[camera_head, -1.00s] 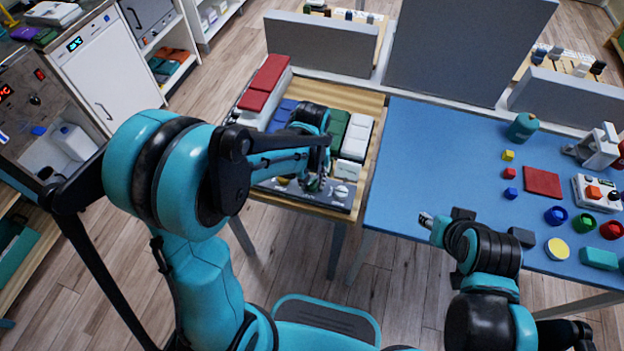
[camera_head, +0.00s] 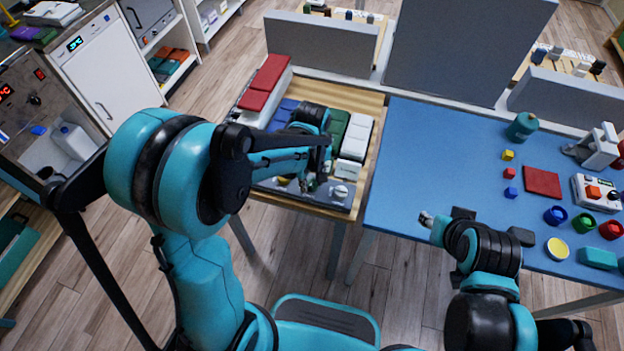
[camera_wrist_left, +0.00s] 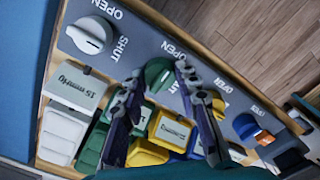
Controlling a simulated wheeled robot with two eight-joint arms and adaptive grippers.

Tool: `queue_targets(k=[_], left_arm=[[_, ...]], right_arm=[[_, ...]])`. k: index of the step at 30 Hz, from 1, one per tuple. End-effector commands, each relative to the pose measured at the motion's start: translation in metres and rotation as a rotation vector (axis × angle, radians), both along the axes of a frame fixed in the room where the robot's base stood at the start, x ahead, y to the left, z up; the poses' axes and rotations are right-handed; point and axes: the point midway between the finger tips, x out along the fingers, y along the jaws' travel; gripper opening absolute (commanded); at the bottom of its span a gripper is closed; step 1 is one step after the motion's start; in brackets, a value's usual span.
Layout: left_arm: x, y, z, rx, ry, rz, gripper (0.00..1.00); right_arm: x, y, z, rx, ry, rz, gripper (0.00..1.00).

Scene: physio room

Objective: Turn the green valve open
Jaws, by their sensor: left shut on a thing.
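The green valve (camera_wrist_left: 158,73) is a round knob on a grey panel (camera_wrist_left: 140,45) with OPEN and SHUT lettering, in the left wrist view. My left gripper (camera_wrist_left: 159,72) has one finger on each side of the knob and is shut on it. In the head view my left gripper (camera_head: 308,183) is low over the panel at the table's front edge, and the arm hides the green valve. My right gripper (camera_head: 426,219) is at the blue table's front left edge, away from the panel; its jaws are too small to read.
A white knob (camera_wrist_left: 89,35) is beside the green valve; yellow (camera_wrist_left: 216,105) and blue (camera_wrist_left: 245,125) knobs are on its other side. Coloured boxes (camera_head: 357,138) stand behind the panel. The blue table (camera_head: 430,150) holds several small objects; its left part is clear.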

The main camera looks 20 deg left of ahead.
Motion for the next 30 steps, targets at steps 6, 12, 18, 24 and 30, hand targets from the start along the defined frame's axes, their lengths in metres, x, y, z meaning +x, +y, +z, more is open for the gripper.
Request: queue_targets(k=[6,12,18,24,30], left_arm=[[0.0,0.0,-0.001,-0.001,0.001,0.002,0.03],[0.0,0.0,0.0,-0.001,0.001,0.002,0.52],[0.0,0.0,0.0,0.0,0.0,0.001,0.53],[0.0,0.0,0.006,0.0,0.0,0.001,0.53],[0.0,0.0,0.041,0.0,0.0,0.001,0.53]], right_arm=[[0.0,0.0,0.0,0.0,0.0,0.0,0.4],[0.0,0.0,0.0,0.0,0.0,0.0,0.4],[0.0,0.0,0.0,0.0,0.0,0.0,0.4],[0.0,0.0,0.0,0.0,0.0,0.0,0.4],[0.0,0.0,0.0,0.0,0.0,0.0,0.4]])
